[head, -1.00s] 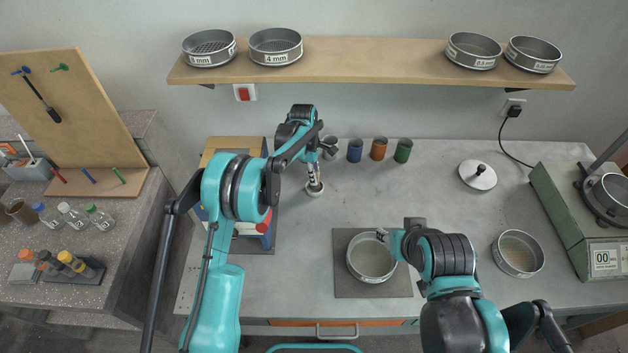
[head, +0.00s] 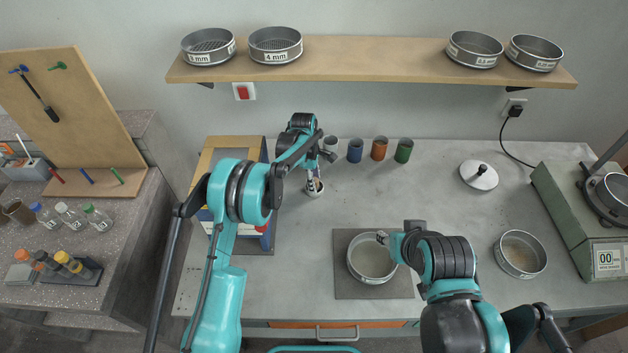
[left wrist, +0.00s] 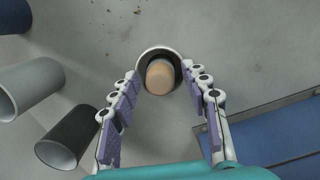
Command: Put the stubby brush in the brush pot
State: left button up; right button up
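The brush pot (head: 315,191) is a small pale cup standing on the bench, just right of the blue-and-wood unit. In the left wrist view the pot (left wrist: 140,72) shows from above with a dark inside. The stubby brush (left wrist: 160,76) shows there as a tan, rounded end inside the pot's rim; the rest of it is hidden. My left gripper (head: 314,177) is over the pot. In the left wrist view its fingers (left wrist: 161,103) are spread apart, on either side of the pot, with nothing held. My right gripper (head: 383,238) is at the sieve's rim; its finger opening is too small to tell.
A sieve (head: 351,267) stands on a dark mat (head: 350,290). Blue (head: 355,151), orange (head: 379,149) and green (head: 403,151) cups stand behind. In the left wrist view, a grey cup (left wrist: 28,90) and a dark cup (left wrist: 70,136) are close left of the gripper. The bench's middle is clear.

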pick_arm(q)
jog(key=shift+r, duration=0.1)
jog(key=shift+r+p, duration=0.25)
jog(key=shift+p, duration=0.05)
notch_tip(320, 180, up, 12)
jog(key=a+p, duration=0.1)
jog(key=p, duration=0.1)
jog(key=shift+a+f, duration=0.2)
jog(key=shift+w, duration=0.1)
